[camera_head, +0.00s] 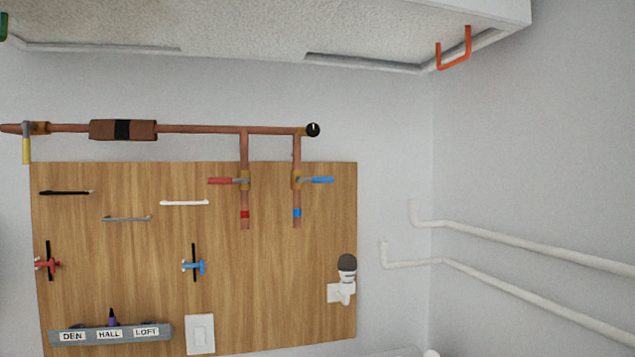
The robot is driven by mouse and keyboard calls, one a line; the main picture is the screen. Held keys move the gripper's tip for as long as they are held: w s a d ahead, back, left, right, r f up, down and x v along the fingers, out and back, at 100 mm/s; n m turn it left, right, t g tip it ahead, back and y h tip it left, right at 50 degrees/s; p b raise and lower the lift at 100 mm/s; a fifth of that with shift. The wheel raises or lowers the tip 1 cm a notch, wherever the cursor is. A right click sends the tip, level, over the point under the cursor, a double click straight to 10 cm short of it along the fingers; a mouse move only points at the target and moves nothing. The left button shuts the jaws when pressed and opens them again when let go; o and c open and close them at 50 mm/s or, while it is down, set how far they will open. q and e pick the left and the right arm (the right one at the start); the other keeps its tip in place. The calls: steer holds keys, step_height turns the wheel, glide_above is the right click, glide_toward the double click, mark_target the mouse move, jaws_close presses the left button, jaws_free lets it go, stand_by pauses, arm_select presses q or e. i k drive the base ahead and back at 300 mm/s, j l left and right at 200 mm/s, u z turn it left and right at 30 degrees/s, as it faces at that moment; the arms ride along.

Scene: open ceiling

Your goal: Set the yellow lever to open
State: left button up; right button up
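The yellow lever (26,150) is at the far left of the head view. It hangs straight down from a brass valve (39,128) on the horizontal copper pipe (195,129), so it lies across the pipe's line. Its upper part is grey metal and its lower part is yellow. Neither of my grippers shows in this view, and nothing is touching the lever.
A red lever (221,181) and a blue lever (319,180) sit crosswise on two vertical pipes. Below are a wooden board (300,290) with hooks and handles, a labelled grey strip (160,333) and a white switch (200,334). White pipes (530,245) run along the right wall.

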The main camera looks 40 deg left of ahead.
mark_target(26, 126)
steer(key=u, duration=2.55)
steer(key=i+l, duration=0.3)
steer(key=i, duration=0.25)
steer(key=i+l+u, duration=0.1)
steer(key=u, duration=0.25)
steer(key=i+l+u, duration=0.15)
steer(key=u, duration=0.2)
steer(key=i+l+u, duration=0.15)
steer(key=u, duration=0.2)
